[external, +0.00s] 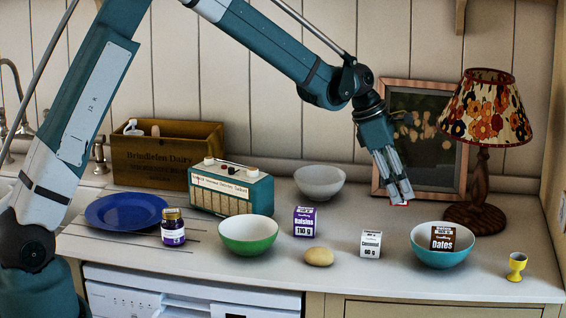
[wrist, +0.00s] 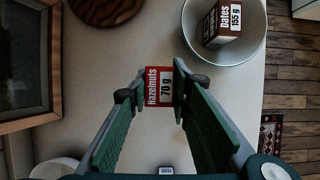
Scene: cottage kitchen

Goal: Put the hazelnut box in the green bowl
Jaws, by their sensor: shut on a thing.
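The hazelnut box (wrist: 159,87) is red with a white label and sits between my gripper's fingertips in the wrist view. In the external view my gripper (external: 399,199) is above the back of the counter, in front of the picture frame, with only a sliver of red at its tips. My gripper (wrist: 155,95) is shut on the box; whether the box touches the counter is not clear. The green bowl (external: 248,236) stands at the counter's front, left of my gripper, and looks empty.
A teal bowl (external: 440,254) holds a dates box (external: 452,238). A coconut box (external: 371,243), potato (external: 319,256), raisins box (external: 305,221) and white bowl (external: 320,182) stand between the two bowls or behind. A lamp (external: 484,150) and radio (external: 231,188) flank the area.

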